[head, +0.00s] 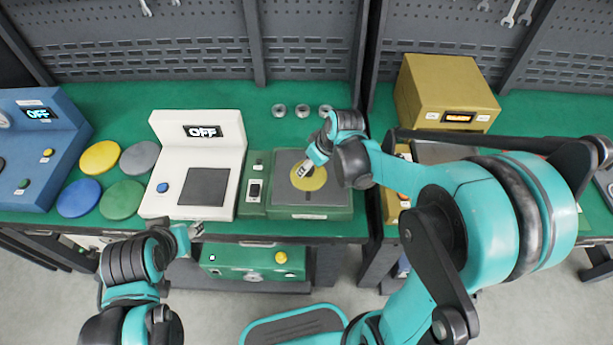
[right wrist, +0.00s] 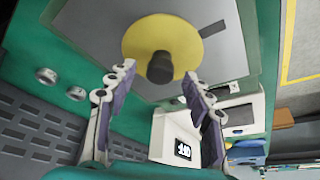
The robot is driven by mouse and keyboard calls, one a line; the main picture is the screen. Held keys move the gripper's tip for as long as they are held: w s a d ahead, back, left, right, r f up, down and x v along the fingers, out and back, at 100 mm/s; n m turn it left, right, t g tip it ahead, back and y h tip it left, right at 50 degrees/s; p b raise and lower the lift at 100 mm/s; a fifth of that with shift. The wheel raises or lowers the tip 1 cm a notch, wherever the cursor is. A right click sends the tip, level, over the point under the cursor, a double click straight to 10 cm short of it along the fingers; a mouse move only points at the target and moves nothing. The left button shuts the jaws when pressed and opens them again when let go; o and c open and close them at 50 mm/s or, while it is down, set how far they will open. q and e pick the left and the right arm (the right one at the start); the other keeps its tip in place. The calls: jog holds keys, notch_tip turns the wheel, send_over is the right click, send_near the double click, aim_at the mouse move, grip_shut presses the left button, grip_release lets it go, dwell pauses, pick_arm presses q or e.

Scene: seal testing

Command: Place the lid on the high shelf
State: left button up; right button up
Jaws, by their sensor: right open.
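A yellow round lid (head: 318,181) with a dark knob lies on the grey plate of a green device. In the right wrist view the yellow lid (right wrist: 138,40) shows with its knob, which is just beyond and between the fingertips. My right gripper (head: 304,169) is over the lid, and its two purple-padded fingers (right wrist: 157,84) are apart with nothing held between them. My left gripper (head: 195,231) is low at the front edge of the table, away from the lid; its fingers are too small to read. I cannot make out a high shelf.
A white scale-like device (head: 150,190) reading OFF stands left of the green device (head: 325,213). Several coloured discs lie beside a blue machine (head: 45,165). A mustard box (head: 440,80) stands at back right. Small metal parts (head: 302,110) sit behind the green device.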

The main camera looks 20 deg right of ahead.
jog(key=x, duration=0.3)
jog(key=shift+b, duration=0.4)
jog(key=shift+r, duration=0.15)
grip_shut()
jog(key=shift+s, duration=0.1)
